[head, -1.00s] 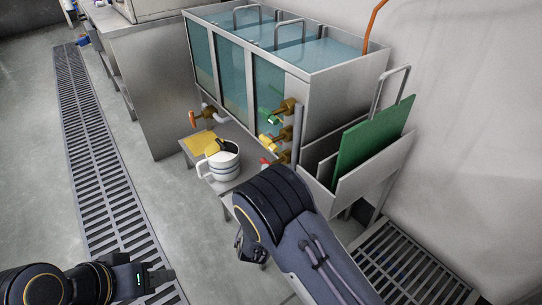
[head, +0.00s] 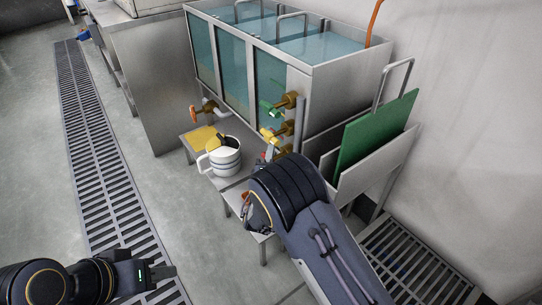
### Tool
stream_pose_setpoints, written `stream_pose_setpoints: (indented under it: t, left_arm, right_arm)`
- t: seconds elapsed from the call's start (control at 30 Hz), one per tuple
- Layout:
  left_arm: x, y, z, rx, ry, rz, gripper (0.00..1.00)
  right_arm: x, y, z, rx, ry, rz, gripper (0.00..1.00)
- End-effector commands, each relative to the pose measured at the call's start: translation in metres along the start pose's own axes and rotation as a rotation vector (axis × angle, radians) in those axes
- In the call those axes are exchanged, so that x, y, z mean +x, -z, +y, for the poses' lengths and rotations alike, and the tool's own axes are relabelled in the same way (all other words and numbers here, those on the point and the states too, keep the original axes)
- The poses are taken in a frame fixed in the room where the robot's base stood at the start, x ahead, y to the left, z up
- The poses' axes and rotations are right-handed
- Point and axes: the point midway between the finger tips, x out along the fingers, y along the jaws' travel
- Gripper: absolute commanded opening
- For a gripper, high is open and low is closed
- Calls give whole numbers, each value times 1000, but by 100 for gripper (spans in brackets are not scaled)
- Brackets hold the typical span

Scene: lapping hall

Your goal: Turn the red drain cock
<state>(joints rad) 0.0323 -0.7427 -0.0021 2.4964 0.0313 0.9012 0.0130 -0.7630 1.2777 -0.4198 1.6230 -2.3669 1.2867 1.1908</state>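Several cocks stick out at the right end of the tank front. One has a green handle (head: 272,108) and one below it has a yellow handle (head: 270,135). A brass cock body (head: 284,150) shows below the yellow one; its red handle cannot be made out now. A small pale piece (head: 269,152) shows there, just beyond my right wrist. My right arm covers the area just below, and its gripper is mostly hidden behind the wrist. My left gripper (head: 162,272) is at the lower left, over the floor grate and far from the cocks; its finger gap is unclear.
An orange-handled cock (head: 194,114) sits further left. A white jug (head: 224,158) and a yellow cloth (head: 199,138) are on the low shelf under the tank (head: 333,70). A green board (head: 374,132) stands in a metal holder at right. Floor is open at left.

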Motion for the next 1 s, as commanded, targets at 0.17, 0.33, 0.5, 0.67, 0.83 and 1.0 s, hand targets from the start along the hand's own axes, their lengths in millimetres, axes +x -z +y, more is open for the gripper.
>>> stream_pose_setpoints:
  t: [0.17,0.33,0.5,0.67,0.83,1.0]
  left_arm:
    - [0,0,0,0,0,0,36]
    - [-3,2,1,0,0,0,36]
    - [-10,5,5,0,0,0,36]
    - [-20,10,9,0,0,0,36]
    - [-32,16,15,0,0,0,36]
    - [-46,23,21,0,0,0,36]
  right_arm:
    - [0,0,0,-1,1,0,0]
    - [0,0,1,-18,19,5,0]
    - [0,0,2,-70,71,20,0]
    - [0,0,2,-150,153,43,0]
    - [0,0,0,-258,262,74,0]
    - [-1,0,-1,-370,375,107,0]
